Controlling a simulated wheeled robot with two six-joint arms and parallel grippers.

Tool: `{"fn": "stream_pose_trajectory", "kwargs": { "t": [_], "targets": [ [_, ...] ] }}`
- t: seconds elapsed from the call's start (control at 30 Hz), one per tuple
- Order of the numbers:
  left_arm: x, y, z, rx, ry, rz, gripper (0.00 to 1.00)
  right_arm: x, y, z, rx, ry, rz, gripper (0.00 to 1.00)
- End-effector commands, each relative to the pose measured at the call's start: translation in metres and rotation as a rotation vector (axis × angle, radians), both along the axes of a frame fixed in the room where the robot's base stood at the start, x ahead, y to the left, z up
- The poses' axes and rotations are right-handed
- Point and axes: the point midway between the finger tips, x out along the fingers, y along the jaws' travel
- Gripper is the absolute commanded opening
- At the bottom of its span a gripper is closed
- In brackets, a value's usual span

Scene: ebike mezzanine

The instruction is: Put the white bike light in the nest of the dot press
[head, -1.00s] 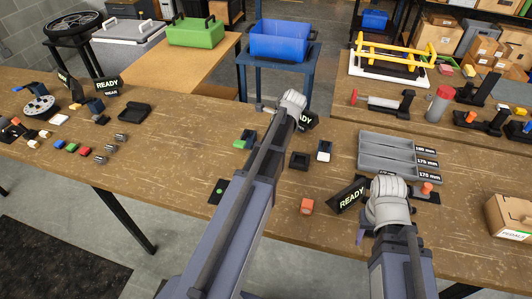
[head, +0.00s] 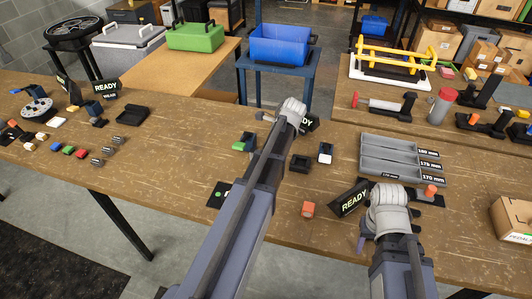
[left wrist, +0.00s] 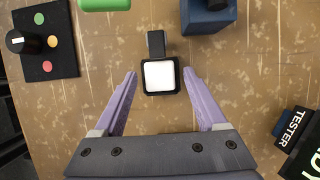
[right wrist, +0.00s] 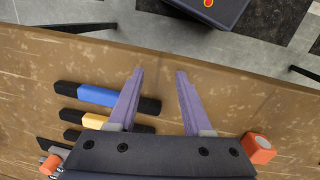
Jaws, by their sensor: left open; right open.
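The white bike light (left wrist: 159,76) lies in the left wrist view as a white square face in a black housing with a black stem. My left gripper (left wrist: 161,80) is open, with one finger on each side of the light. No grip on it shows. In the head view my left arm hides this gripper. A small white-faced black block (head: 325,153) sits beside an open black holder (head: 300,163); I cannot tell whether it is the same light. I cannot make out the dot press for certain. My right gripper (right wrist: 160,72) is open and empty above the bench.
A dark blue block (left wrist: 207,14) and a knob panel (left wrist: 42,40) are near the light. A TESTER sign (left wrist: 293,126) stands at right. An orange cube (right wrist: 258,148) and striped bars (right wrist: 108,97) lie by my right gripper. A grey tray rack (head: 397,168) is behind it.

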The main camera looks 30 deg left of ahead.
Motion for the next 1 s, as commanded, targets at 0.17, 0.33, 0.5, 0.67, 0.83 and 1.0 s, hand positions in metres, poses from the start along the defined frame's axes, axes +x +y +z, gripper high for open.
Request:
{"fn": "stream_pose_trajectory", "kwargs": {
  "t": [0.17,0.33,0.5,0.67,0.83,1.0],
  "targets": [
    [0.000,0.000,0.001,0.000,0.000,0.000,0.74,0.000,0.000,0.001,0.000,0.000,0.000,0.50],
    [0.000,-0.001,0.007,0.000,0.000,0.000,0.74,0.000,0.000,0.007,0.000,0.000,0.000,0.50],
    [0.002,-0.006,0.023,0.000,0.000,-0.001,0.74,0.000,0.000,0.023,0.000,0.000,0.000,0.50],
    [0.003,-0.014,0.045,0.000,0.000,-0.001,0.74,0.000,0.000,0.045,0.000,0.000,0.000,0.50],
    [0.006,-0.024,0.071,0.000,0.001,-0.002,0.74,0.000,0.000,0.071,0.000,0.000,0.000,0.50],
    [0.009,-0.034,0.096,0.000,0.000,-0.001,0.74,0.000,0.000,0.096,0.000,0.000,0.001,0.50]
  ]
}}
